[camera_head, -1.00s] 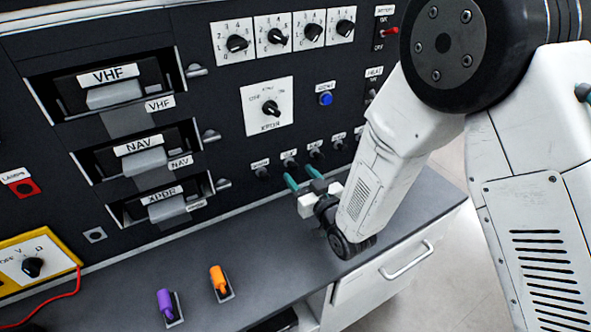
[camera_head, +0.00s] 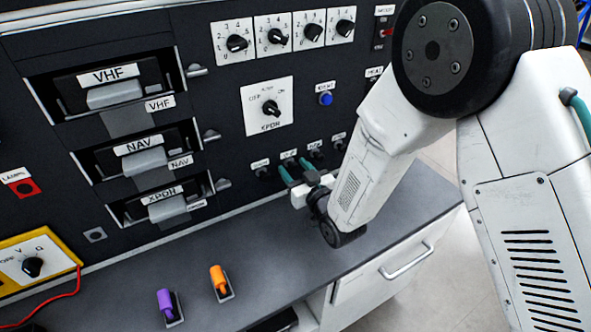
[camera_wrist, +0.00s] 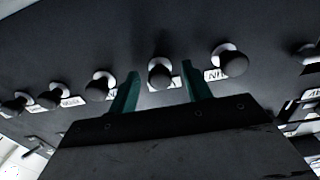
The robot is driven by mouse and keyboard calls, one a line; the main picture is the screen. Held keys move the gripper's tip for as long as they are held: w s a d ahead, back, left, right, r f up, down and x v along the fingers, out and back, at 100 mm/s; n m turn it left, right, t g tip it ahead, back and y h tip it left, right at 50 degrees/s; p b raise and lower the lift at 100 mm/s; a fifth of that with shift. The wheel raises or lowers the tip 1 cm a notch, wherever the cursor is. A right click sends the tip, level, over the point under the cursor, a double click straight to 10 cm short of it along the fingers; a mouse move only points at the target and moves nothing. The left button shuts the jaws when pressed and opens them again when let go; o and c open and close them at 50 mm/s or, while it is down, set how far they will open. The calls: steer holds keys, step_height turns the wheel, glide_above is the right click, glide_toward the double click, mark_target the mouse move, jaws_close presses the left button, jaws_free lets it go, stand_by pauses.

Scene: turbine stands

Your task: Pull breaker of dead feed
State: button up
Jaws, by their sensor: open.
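A row of small dark breaker knobs with white labels runs along the panel's lower part; one (camera_head: 261,171) shows left of my gripper in the head view. My gripper (camera_head: 295,168) is open, with its two teal fingers pointing at this row. In the wrist view, one round knob (camera_wrist: 160,73) with a pale collar lies between the fingertips of my gripper (camera_wrist: 160,84). A neighbouring knob (camera_wrist: 232,63) is right of the fingers, and another knob (camera_wrist: 98,89) is to their left. Contact cannot be told. The labels are too small or partly hidden to read.
The grey bench top (camera_head: 130,275) lies below the panel. A purple-handled item (camera_head: 165,303) and an orange-handled item (camera_head: 218,279) stand on it. A yellow meter (camera_head: 35,264) with a red lead is at left. VHF (camera_head: 108,77) and other radio units project from the panel.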

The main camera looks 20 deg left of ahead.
jaws_close()
steer(key=shift+s+d, duration=0.4)
steer(key=shift+d, duration=0.05)
steer(key=shift+o, duration=0.4)
jaws_free()
steer(key=shift+o, duration=0.5)
steer(key=v, duration=0.7)
